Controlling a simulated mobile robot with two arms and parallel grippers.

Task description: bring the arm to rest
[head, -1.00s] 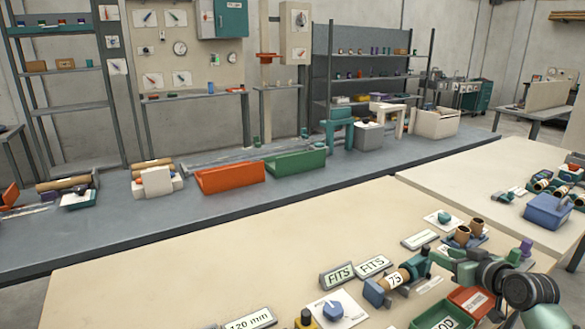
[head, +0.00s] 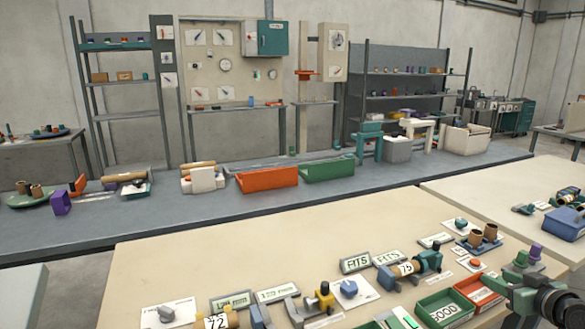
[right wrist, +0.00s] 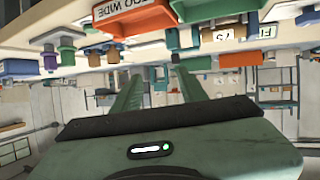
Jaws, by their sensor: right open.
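My right gripper (head: 508,288) is at the lower right of the head view, over the front right of the near cream table (head: 200,255). In the right wrist view, which shows the scene upside down, its two green fingers (right wrist: 158,82) stand apart with nothing between them. In the head view the green bin marked GOOD (head: 447,312) and the red bin (head: 482,291) are just left of the gripper. My left gripper is not in view.
A gauge holding a tube marked 75 (head: 404,269) stands behind the bins, with FITS signs (head: 356,264) near it. A tube marked 72 (head: 216,320) lies front left. A purple-topped piece (head: 535,252) stands behind the gripper. Orange (head: 267,179) and green (head: 327,168) trays sit on the long grey bench.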

